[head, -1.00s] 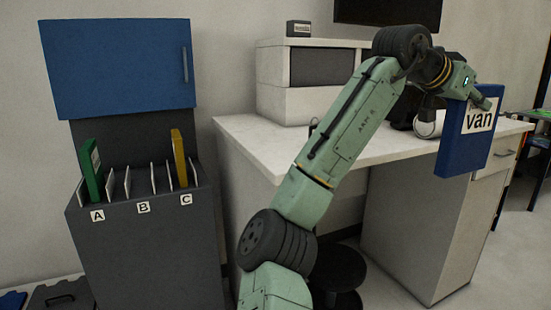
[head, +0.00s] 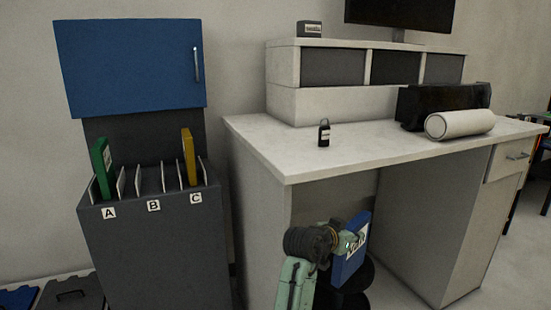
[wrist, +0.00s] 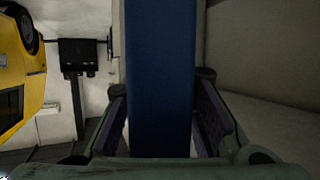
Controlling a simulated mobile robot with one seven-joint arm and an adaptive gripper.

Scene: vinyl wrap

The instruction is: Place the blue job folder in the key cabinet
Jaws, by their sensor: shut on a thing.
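The blue job folder (head: 350,252) has a white label, partly hidden by my arm. My gripper (head: 352,242) is shut on it and holds it low, in front of the desk's knee space. In the wrist view the folder (wrist: 160,80) stands between the two fingers of my gripper (wrist: 160,125). The key cabinet (head: 150,250) is the dark grey unit at left, with a blue upper door (head: 130,65). Its slots are marked A, B and C. A green folder (head: 101,168) stands at A and a yellow folder (head: 188,158) near C. The slots around B look empty.
The white desk (head: 260,150) stands right of the cabinet. On it are a padlock-like item (head: 324,133), a white roll (head: 460,124) and a black box (head: 415,106). A dark stool (head: 350,285) is beneath. A yellow vehicle (wrist: 20,75) shows in the wrist view.

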